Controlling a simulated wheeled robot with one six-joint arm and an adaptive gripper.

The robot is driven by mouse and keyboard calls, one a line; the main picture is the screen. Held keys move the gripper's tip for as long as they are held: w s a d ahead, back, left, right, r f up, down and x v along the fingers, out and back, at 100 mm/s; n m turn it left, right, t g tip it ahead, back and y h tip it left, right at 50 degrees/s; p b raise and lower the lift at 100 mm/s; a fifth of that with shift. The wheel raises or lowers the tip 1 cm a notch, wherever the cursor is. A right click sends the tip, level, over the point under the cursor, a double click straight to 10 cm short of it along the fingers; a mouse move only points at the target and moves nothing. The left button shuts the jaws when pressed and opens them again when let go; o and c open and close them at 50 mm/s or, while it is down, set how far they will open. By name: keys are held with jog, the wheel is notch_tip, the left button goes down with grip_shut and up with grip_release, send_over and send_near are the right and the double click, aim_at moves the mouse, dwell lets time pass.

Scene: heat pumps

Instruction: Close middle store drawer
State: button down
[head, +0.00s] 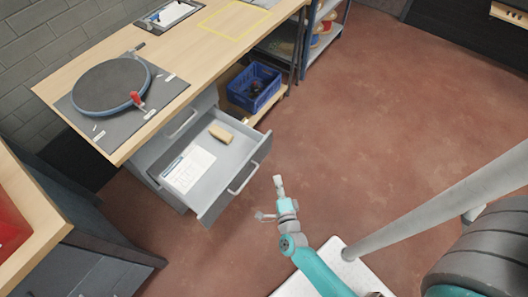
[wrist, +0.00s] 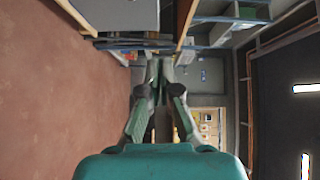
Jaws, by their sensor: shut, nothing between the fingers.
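A grey drawer (head: 228,158) stands pulled out from the cabinet under the wooden workbench. Its front panel carries a bar handle (head: 243,179). A paper sheet (head: 188,168) and a tan block (head: 221,133) lie inside it. Another drawer front with a handle (head: 181,123) sits shut above it. My gripper (head: 279,182) is just right of the open drawer's front, apart from it in the head view. In the wrist view my gripper (wrist: 160,66) has its fingertips together and holds nothing. I cannot tell its height relative to the drawer.
The workbench (head: 180,50) holds a round dark plate (head: 111,84) with a red knob. A blue crate (head: 254,87) stands on a low shelf behind the drawer. Another bench with a red item stands at the left edge. The red-brown floor (head: 370,120) to the right is clear.

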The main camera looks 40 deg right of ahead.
jog(key=x, duration=0.2)
send_near(262, 144)
jog(key=w+d, duration=0.2)
jog(key=d, duration=0.2)
jog(key=w, duration=0.2)
jog(key=shift+w+a+m, duration=0.3)
jog(key=shift+a, duration=0.05)
jog(key=shift+w+a, duration=0.1)
jog(key=shift+w, duration=0.3)
